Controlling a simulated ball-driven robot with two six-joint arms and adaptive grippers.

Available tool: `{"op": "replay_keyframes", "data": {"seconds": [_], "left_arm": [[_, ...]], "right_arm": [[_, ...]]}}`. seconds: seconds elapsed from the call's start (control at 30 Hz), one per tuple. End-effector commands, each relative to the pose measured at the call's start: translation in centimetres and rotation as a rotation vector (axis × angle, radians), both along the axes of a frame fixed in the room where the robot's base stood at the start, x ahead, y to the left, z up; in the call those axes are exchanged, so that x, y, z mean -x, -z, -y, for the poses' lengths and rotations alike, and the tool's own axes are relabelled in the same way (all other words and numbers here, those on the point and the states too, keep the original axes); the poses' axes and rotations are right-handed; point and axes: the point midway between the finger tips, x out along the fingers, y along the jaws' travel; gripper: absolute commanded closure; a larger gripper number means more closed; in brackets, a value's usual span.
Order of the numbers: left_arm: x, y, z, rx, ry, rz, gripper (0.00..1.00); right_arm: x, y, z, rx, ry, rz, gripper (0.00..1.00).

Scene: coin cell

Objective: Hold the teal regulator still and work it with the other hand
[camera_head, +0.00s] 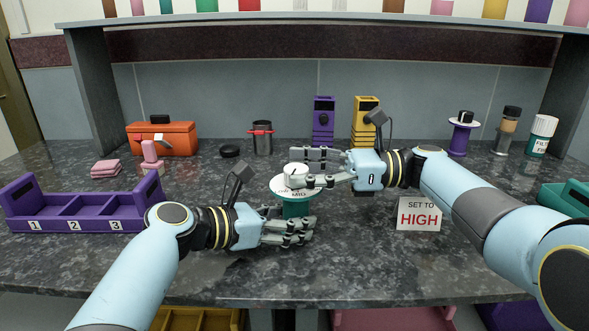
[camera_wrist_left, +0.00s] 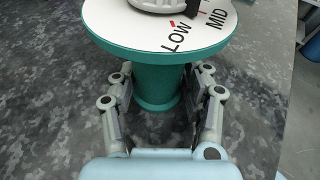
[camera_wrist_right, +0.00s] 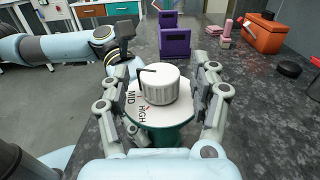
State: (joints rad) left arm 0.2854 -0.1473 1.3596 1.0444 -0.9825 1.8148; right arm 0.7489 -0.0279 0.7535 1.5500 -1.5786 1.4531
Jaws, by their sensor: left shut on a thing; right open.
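The teal regulator (camera_head: 297,208) stands upright on the counter, a teal post under a white dial disc (camera_wrist_left: 130,33) with a white knob (camera_wrist_right: 158,85) on top. LOW and MID show in the left wrist view, MID and HIGH in the right wrist view. The knob's dark pointer (camera_wrist_left: 193,11) seems to lie between LOW and MID. My left gripper (camera_head: 300,232) is shut on the teal post, below the disc. My right gripper (camera_head: 317,168) is open at disc height, one finger on each side of the knob. The sign (camera_head: 418,214) reads SET TO HIGH.
A purple tray (camera_head: 75,208) numbered 1, 2, 3 is at left. An orange toolbox (camera_head: 163,138), a steel canister (camera_head: 262,137), and purple (camera_head: 323,125) and yellow (camera_head: 365,122) holders stand behind. A purple dial stand (camera_head: 459,140) and jars are back right. Counter front is clear.

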Motion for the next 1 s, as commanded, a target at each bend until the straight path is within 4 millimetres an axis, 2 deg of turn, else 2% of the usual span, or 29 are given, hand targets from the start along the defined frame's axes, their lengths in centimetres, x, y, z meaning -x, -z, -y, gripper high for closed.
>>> {"op": "replay_keyframes", "data": {"seconds": [0.17,0.47,0.9,1.0], "left_arm": [[0.0,0.1,0.0,-0.001,0.000,-0.001,0.69],[0.0,0.1,0.0,-0.001,0.000,-0.001,0.69],[0.0,0.1,0.0,-0.001,0.000,-0.001,0.69],[0.0,0.1,0.0,-0.002,0.000,0.000,0.69]], "right_arm": [[0.0,0.0,-1.5,0.001,0.001,0.000,0.37],[0.0,0.0,-1.7,0.002,0.001,0.001,0.39],[0.0,0.0,-1.6,0.002,0.002,0.001,0.96],[0.0,0.0,-1.6,0.002,0.002,0.001,1.00]]}}
